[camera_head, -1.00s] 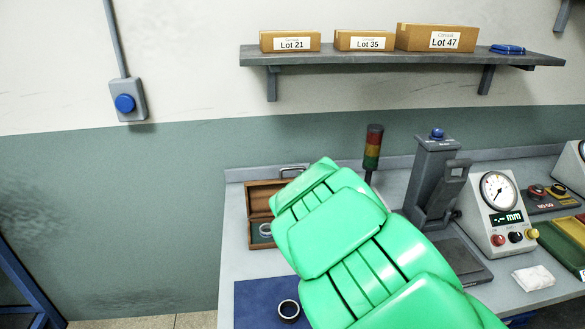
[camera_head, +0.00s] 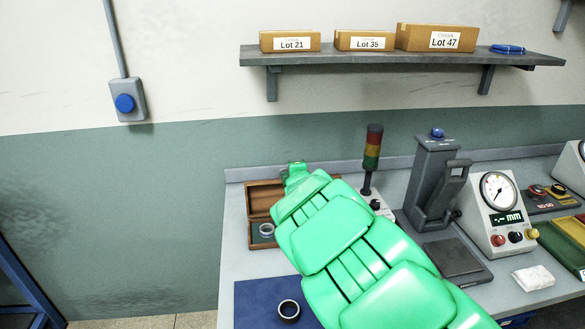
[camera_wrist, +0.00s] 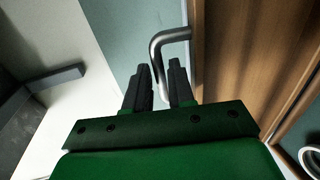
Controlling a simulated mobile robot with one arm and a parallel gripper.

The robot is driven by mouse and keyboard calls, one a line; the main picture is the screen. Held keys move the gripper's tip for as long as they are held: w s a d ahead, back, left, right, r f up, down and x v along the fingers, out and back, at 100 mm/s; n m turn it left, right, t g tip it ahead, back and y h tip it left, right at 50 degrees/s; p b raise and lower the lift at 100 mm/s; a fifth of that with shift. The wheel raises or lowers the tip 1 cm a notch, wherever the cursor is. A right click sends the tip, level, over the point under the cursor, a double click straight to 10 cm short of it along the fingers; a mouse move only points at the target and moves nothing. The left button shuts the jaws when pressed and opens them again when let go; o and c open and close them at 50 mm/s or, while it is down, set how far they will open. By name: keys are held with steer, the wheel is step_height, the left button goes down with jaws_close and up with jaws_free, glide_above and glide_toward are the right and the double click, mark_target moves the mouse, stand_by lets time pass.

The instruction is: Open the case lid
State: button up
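The wooden case (camera_head: 258,233) is at the back left of the bench, with its lid (camera_head: 262,196) standing open at the rear. A metal ring (camera_head: 266,229) shows inside it. My green wrist covers the case's right part and the lid's handle in the head view. In the wrist view, the bent metal handle (camera_wrist: 168,38) sticks out from the wooden lid (camera_wrist: 240,60). My gripper (camera_wrist: 161,75) has its two dark fingers apart, one on each side of the handle's bar, with narrow gaps seeming to show. Whether they touch it is unclear.
A dark ring (camera_head: 289,310) lies on a blue mat (camera_head: 255,300) in front of the case. A signal tower (camera_head: 372,150), a grey press (camera_head: 436,180) and a dial gauge (camera_head: 497,195) stand to the right. A shelf with boxes (camera_head: 400,56) hangs above.

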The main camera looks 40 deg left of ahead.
steer(key=shift+w+a+f, duration=0.4)
steer(key=shift+w+a, duration=0.05)
steer(key=shift+w, duration=0.1)
steer(key=shift+x, duration=0.85)
steer(key=shift+r, duration=0.1)
jaws_close()
